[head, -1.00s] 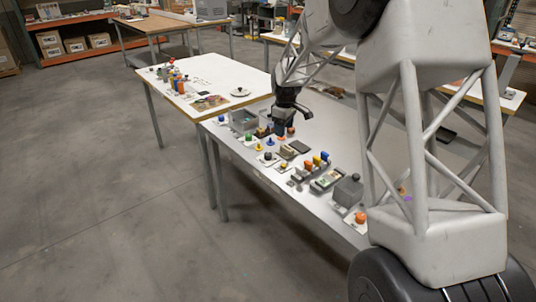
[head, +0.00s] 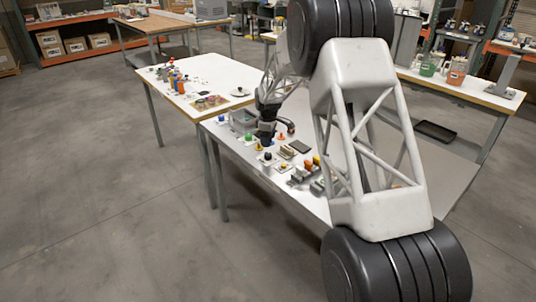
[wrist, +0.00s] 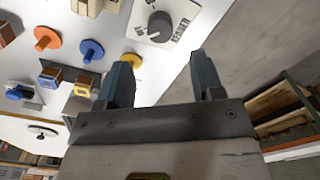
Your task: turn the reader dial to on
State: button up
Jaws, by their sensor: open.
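The reader dial (wrist: 160,25) is a dark grey round knob on a white plate (wrist: 182,12) marked READER, at the top middle of the wrist view. My gripper (wrist: 165,68) is open, with two blue-grey fingers spread apart and nothing between them. The dial lies beyond the fingertips, roughly in line with the gap, and the fingers do not appear to touch it. In the head view my gripper (head: 266,141) points down over the near edge of the long grey table. I cannot surely pick out the dial there.
In the head view, several small parts line the table (head: 300,212) edge. A grey box (head: 241,120) stands left of my gripper.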

aim_at(268, 153)
jog(key=shift+f, duration=0.1)
jog(key=shift+f, duration=3.8)
jog(key=c, duration=0.9)
